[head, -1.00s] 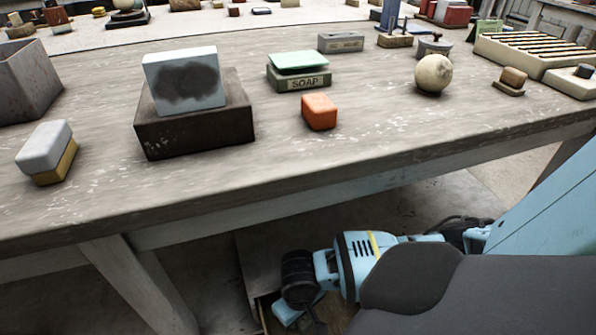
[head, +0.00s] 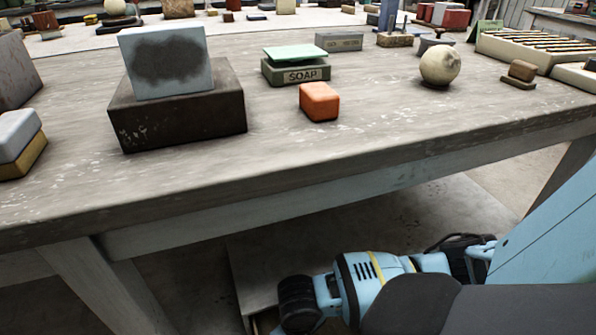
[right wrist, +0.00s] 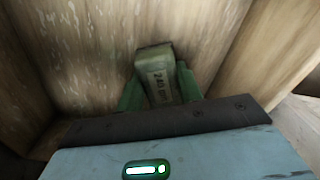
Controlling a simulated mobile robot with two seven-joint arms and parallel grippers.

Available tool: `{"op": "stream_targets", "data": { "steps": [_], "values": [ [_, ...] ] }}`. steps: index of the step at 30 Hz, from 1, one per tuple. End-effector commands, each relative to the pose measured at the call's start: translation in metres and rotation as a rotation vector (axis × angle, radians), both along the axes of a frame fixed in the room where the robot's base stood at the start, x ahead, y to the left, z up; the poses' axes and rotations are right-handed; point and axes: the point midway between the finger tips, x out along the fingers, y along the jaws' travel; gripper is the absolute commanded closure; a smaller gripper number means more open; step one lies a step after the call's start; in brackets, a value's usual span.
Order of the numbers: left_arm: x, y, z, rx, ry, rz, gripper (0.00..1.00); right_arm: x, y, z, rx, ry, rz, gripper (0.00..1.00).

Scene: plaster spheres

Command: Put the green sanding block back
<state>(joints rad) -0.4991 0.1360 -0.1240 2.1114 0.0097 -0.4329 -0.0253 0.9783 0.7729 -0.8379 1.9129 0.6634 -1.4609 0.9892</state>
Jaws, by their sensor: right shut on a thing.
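My left gripper is in no view.

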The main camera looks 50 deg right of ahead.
Motion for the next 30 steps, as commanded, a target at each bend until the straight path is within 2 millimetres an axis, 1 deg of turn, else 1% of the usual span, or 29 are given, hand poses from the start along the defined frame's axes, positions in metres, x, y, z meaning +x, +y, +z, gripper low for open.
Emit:
{"op": "stream_targets", "data": {
  "steps": [7, 8, 12, 13, 20, 24, 26, 30],
  "values": [
    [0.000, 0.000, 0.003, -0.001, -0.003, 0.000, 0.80, 0.000, 0.000, -0.002, 0.000, 0.000, -0.001, 0.90],
    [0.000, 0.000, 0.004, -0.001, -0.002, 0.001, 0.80, 0.000, 0.000, -0.003, 0.000, 0.000, -0.001, 0.63],
    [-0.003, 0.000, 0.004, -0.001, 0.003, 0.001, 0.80, 0.000, 0.000, -0.003, 0.000, 0.000, -0.001, 0.45],
    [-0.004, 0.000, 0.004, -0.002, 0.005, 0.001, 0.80, 0.000, 0.000, -0.003, 0.000, 0.000, -0.001, 0.42],
    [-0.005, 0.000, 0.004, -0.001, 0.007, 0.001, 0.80, 0.000, 0.000, -0.003, 0.000, 0.000, -0.001, 0.42],
    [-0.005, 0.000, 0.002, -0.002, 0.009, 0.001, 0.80, 0.000, 0.000, 0.001, 0.001, -0.002, 0.001, 0.42],
    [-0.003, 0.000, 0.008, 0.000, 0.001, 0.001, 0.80, 0.000, 0.000, 0.010, 0.001, -0.002, 0.000, 0.42],
    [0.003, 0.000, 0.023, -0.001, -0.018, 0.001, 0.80, 0.001, 0.000, 0.036, 0.002, -0.004, -0.001, 0.42]
  ]
}}
